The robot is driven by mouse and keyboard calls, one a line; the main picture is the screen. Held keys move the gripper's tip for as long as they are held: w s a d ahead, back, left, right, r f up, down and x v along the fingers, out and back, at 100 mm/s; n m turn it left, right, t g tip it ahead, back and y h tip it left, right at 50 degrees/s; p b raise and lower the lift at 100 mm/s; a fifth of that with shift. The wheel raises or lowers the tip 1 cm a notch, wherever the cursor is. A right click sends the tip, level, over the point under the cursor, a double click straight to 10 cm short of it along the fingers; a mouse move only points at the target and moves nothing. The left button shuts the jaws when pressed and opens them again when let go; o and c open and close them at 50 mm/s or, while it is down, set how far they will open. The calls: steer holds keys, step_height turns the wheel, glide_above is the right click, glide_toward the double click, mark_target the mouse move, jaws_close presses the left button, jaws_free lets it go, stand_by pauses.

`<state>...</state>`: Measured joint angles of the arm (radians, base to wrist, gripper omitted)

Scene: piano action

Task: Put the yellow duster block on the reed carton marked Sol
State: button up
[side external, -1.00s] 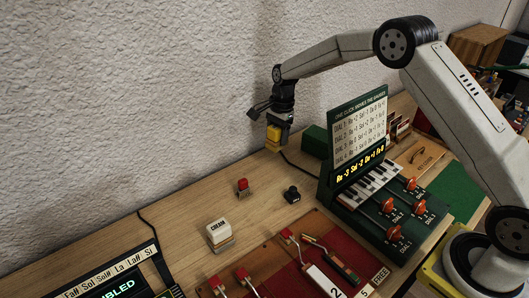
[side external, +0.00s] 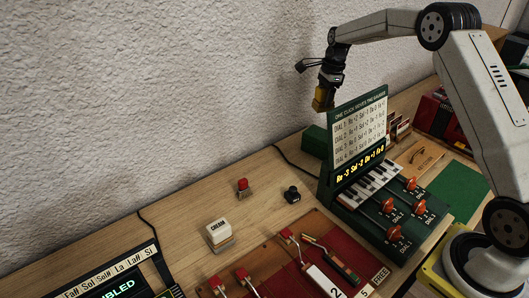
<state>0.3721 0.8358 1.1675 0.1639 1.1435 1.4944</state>
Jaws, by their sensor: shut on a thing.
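My gripper (side external: 323,88) is shut on the yellow duster block (side external: 322,99). It holds the block in the air, behind and just left of the top of the upright dial card. The block's lower part shows below the jaws. Small cartons or cards (side external: 398,127) stand behind the right end of the dial card, partly hidden; their markings are too small to read, so I cannot tell which is marked Sol.
The green dial stand with its upright card (side external: 359,125) rises near the held block. A dark green box (side external: 314,140) stands behind it. A cream block (side external: 219,233), a red block (side external: 242,188) and a black knob (side external: 292,194) sit on the bench. Bare wood lies at left.

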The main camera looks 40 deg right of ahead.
steer(key=shift+s+d+r, duration=0.15)
steer(key=shift+d+r, duration=0.1)
steer(key=shift+d, duration=0.25)
glide_above(320, 134)
steer(key=shift+s+d+f, duration=0.1)
steer(key=shift+d+f, duration=0.05)
steer(key=shift+f, duration=1.45)
steer(key=shift+s+d+f, duration=0.1)
steer(key=shift+f, duration=1.45)
steer(key=shift+f, duration=0.1)
steer(key=shift+f, duration=1.75)
steer(key=shift+f, duration=0.15)
steer(key=o, duration=1.3)
steer(key=shift+o, duration=0.2)
steer(key=r, duration=0.4)
steer(key=d+r, duration=0.1)
steer(key=r, duration=0.7)
steer(key=shift+s+d+r, duration=0.1)
steer(key=shift+s+d, duration=0.2)
steer(key=shift+d, duration=0.05)
